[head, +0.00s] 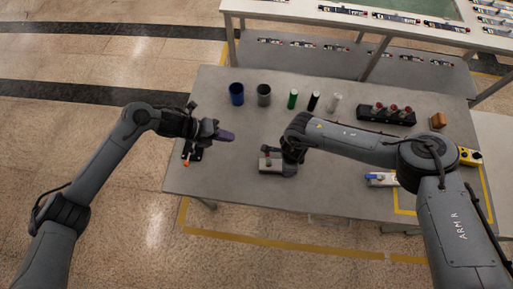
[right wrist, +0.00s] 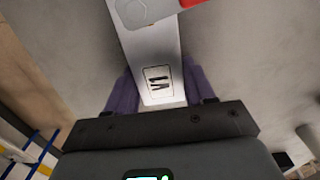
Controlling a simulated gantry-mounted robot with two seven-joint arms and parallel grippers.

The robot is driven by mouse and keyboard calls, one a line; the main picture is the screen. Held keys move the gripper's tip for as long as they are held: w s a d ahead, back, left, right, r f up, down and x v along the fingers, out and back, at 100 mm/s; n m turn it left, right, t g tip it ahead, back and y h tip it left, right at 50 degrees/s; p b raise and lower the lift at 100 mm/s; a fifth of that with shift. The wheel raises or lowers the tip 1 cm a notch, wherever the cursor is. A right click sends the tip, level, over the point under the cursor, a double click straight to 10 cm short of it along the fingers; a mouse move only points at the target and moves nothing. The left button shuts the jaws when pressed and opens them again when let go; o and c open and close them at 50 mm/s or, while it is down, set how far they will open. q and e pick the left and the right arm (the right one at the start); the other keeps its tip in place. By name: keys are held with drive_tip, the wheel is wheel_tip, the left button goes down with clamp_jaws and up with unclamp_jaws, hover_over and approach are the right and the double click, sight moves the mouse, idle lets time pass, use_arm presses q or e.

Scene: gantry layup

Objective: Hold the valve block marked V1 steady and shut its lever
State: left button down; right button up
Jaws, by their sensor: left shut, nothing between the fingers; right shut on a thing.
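The valve block (head: 267,164) is a pale block on the grey table, left of my right forearm. In the right wrist view the valve block (right wrist: 155,62) shows its V1 mark. Part of its red lever (right wrist: 190,2) shows at the top edge of that view; the lever's full angle is cut off. My right gripper (right wrist: 158,92) is shut on the block, with a purple finger on each side. In the head view my right gripper (head: 287,166) partly hides the block's right end. My left gripper (head: 226,136) is shut and empty, above the table, up and left of the block.
A blue cup (head: 236,93), a grey cup (head: 264,95) and green, black and white cylinders stand behind. A black rack (head: 386,115) with red-topped parts is at back right. A black item with an orange tip (head: 187,160) lies near the left edge.

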sight(268, 155)
use_arm(q)
drive_tip(key=shift+n, duration=0.3)
drive_tip(key=d+f, duration=0.2)
drive_tip(key=f, duration=0.1)
drive_tip(key=d+f, duration=0.2)
drive_tip(key=f, duration=0.1)
drive_tip(key=s+d+f, duration=0.1)
drive_tip(key=d+f, duration=0.1)
drive_tip(key=f, duration=0.1)
drive_tip(key=shift+d+f, duration=0.15)
drive_tip(key=shift+f, duration=0.2)
drive_tip(key=shift+w+d+r, duration=0.1)
drive_tip(key=shift+w+d, duration=0.1)
drive_tip(key=shift+d, duration=0.85)
drive_tip(key=shift+w+d, duration=0.15)
drive_tip(key=shift+d, duration=0.65)
